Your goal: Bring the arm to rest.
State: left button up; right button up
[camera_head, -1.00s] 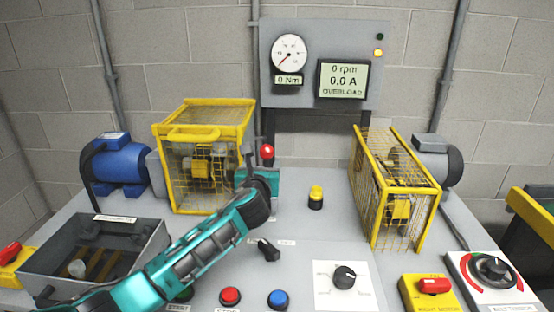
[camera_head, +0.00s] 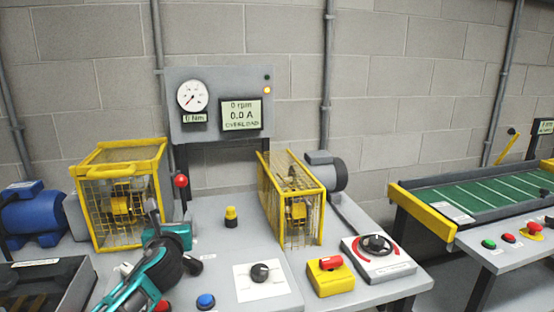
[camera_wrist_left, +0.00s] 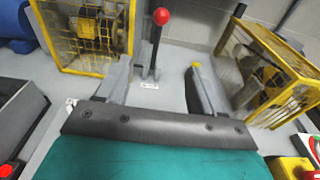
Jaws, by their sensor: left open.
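My left arm comes in from the lower left in the head view. Its left gripper (camera_head: 171,217) is over the grey bench (camera_head: 215,262), in front of the lever with a red ball (camera_head: 181,181). In the left wrist view the two grey fingers of the gripper (camera_wrist_left: 158,82) stand wide apart with nothing between them. The lever's red ball (camera_wrist_left: 162,16) shows beyond the fingers, apart from them. My right gripper is not in view.
Yellow mesh guards (camera_head: 122,205) (camera_head: 292,205) stand left and right of the lever. A yellow beacon (camera_head: 231,216), black knob (camera_head: 260,272) and blue button (camera_head: 205,301) sit on the bench. The panel (camera_head: 218,105) reads OVERLOAD. A green conveyor (camera_head: 480,193) stands at right.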

pick_arm(q)
jog(key=s+d+f+n+g+h, duration=0.1)
jog(key=s+d+f+n+g, duration=0.15)
jog(key=s+f+n, duration=0.65)
jog(key=s+d+f+n+g+h, duration=0.1)
jog(key=s+f+n+g, duration=0.5)
jog(key=s, duration=0.5)
jog(key=s+f+n+g+h, duration=0.15)
jog(key=s+n+g, duration=0.25)
jog(key=s+n, duration=1.5)
jog(key=w+d+f+m+t+h, duration=0.2)
jog(key=w+d+f+m+t, duration=0.1)
jog(key=f+t, duration=0.4)
jog(key=shift+w+d+f+m+h, duration=0.3)
jog(key=shift+w+f+h, duration=0.1)
jog(key=shift+f, duration=0.35)
